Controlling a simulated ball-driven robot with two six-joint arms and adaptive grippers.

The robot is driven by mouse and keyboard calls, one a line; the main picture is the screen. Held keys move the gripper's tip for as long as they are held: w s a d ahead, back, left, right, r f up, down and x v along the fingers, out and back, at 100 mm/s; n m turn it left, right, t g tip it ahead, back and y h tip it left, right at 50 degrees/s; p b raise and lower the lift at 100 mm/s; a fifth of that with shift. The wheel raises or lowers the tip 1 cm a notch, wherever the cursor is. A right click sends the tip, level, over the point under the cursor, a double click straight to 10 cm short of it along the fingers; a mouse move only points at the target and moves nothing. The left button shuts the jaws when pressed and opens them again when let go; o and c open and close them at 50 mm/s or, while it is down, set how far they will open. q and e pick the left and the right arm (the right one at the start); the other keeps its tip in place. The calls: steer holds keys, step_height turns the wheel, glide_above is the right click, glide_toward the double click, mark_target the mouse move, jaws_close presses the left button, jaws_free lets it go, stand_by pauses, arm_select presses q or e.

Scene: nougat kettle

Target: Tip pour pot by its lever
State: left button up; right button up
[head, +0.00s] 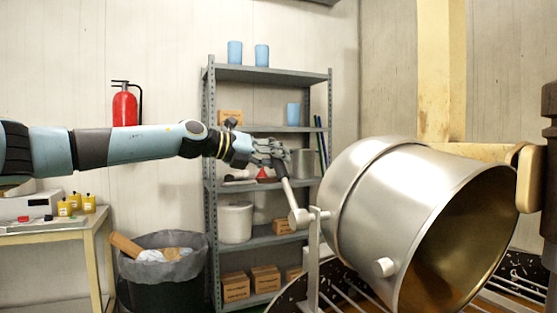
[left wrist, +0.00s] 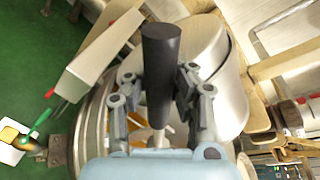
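The pour pot (head: 375,215) is a large steel drum, tilted, with its open mouth facing right and down. Its lever (head: 289,193) is a pale rod rising from a pivot at the pot's left side and leaning up and left. My left gripper (head: 270,150) is at the lever's upper end. In the left wrist view, the lever's black grip (left wrist: 160,75) stands between the fingers of my left gripper (left wrist: 160,90), which close in on both sides of it. The pot (left wrist: 208,50) shows behind. My right gripper is not in view.
A grey shelf rack (head: 270,74) with blue cups, boxes and containers stands behind the gripper. A lined bin (head: 160,243) and a table (head: 55,238) with yellow bottles stand at left. A beige post (head: 440,70) rises behind the pot. Metal bars lie below it.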

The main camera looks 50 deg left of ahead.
arm_select(q)
steer(key=o, duration=0.6)
steer(key=shift+s+r, duration=0.15)
steer(key=shift+s, duration=0.3)
steer(key=shift+w, duration=0.2)
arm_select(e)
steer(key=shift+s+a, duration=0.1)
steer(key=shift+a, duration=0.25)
